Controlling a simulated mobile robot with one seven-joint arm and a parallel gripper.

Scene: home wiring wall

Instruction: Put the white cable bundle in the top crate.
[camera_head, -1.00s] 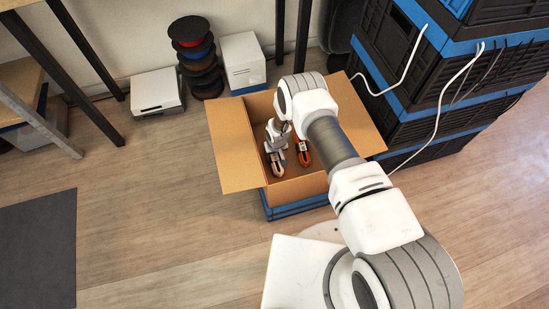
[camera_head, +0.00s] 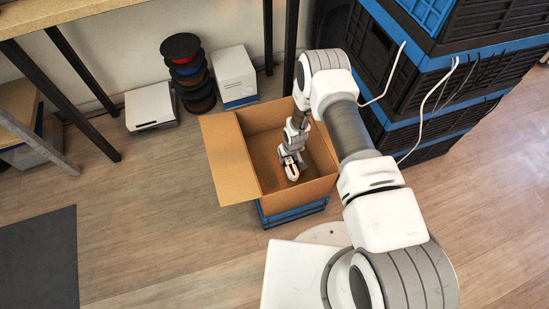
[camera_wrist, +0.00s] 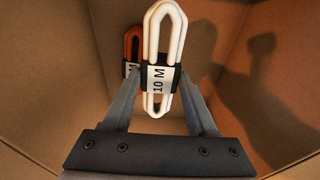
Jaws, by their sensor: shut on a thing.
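My gripper (camera_wrist: 160,82) is shut on the white cable bundle (camera_wrist: 162,42), a long loop with a black band and a "10 M" label. It hangs between the fingers in the wrist view. In the head view my gripper (camera_head: 291,158) is inside the open cardboard box, and the bundle (camera_head: 291,171) shows small below it. An orange cable bundle (camera_wrist: 131,45) lies beyond it, partly hidden by the white one. The stack of black and blue crates stands at the right. Its upper crate (camera_head: 505,18) is cut off by the picture's edge, so its inside is not clear.
The cardboard box (camera_head: 226,150) has walls and flaps close around my gripper, and sits on a blue crate (camera_head: 292,212). White cables (camera_head: 431,100) hang down the crate stack. Spools (camera_head: 187,75) and white boxes (camera_head: 234,75) stand behind.

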